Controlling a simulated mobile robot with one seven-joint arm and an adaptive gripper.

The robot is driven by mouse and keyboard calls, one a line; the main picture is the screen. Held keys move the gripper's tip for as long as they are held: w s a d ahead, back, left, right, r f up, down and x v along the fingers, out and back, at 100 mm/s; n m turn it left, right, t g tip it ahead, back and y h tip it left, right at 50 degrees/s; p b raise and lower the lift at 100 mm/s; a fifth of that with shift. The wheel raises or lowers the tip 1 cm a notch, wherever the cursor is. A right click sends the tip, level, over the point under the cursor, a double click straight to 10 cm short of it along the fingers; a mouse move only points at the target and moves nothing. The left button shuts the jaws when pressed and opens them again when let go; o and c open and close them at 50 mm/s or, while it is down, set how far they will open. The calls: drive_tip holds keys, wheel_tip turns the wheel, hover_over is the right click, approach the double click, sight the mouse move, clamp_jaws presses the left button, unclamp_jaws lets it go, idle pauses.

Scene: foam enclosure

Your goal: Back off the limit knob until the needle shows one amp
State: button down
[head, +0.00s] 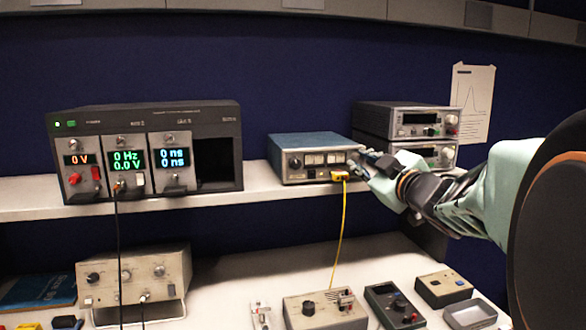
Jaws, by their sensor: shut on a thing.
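A blue-topped bench unit (318,145) stands on the shelf, with a dark knob (295,163) at the left of its front and a row of pale windows or buttons in the middle. My gripper (357,167) comes in from the right and is shut at the right end of this front, on what appears to be the limit knob. My fingers hide most of that knob. A yellow plug sits just below my fingers. I cannot make out a needle or its reading anywhere in the head view.
A yellow cable (342,225) hangs from the unit to the bench below. A dark modular rack (150,150) with lit displays stands left. Two stacked grey instruments (410,122) stand close behind my gripper. Several small boxes, including a knobbed one (325,310), lie on the bench below.

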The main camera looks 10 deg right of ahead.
drive_tip(key=shift+n+b, duration=0.55)
drive_tip(key=shift+n, duration=0.45)
drive_tip(key=c, duration=1.8)
unclamp_jaws()
